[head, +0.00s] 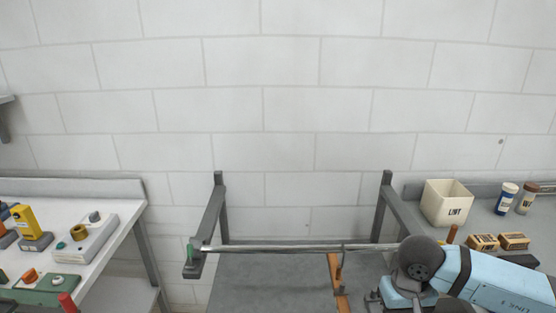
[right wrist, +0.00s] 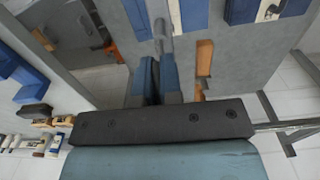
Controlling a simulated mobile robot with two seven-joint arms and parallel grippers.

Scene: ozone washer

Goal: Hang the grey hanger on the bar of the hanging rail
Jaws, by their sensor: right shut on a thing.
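The hanging rail's metal bar (head: 290,248) runs across the middle of the head view between two dark grey side arms. An orange-brown hanger (head: 337,280) hangs from the bar right of its middle; an orange strip of it also appears to show in the right wrist view (right wrist: 204,57). In the right wrist view my right gripper (right wrist: 157,72) is shut on a slim grey piece (right wrist: 160,30), seemingly the grey hanger. Most of that hanger is hidden or blends into the grey background, and its contact with the bar cannot be told. My left gripper is out of view.
A white table (head: 112,235) with coloured parts stands at the left. A grey bench (head: 482,213) at the right holds a cream bin (head: 447,203), two bottles and small boxes. A green-tipped stop (head: 190,252) sits at the bar's left end. The bar's left half is clear.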

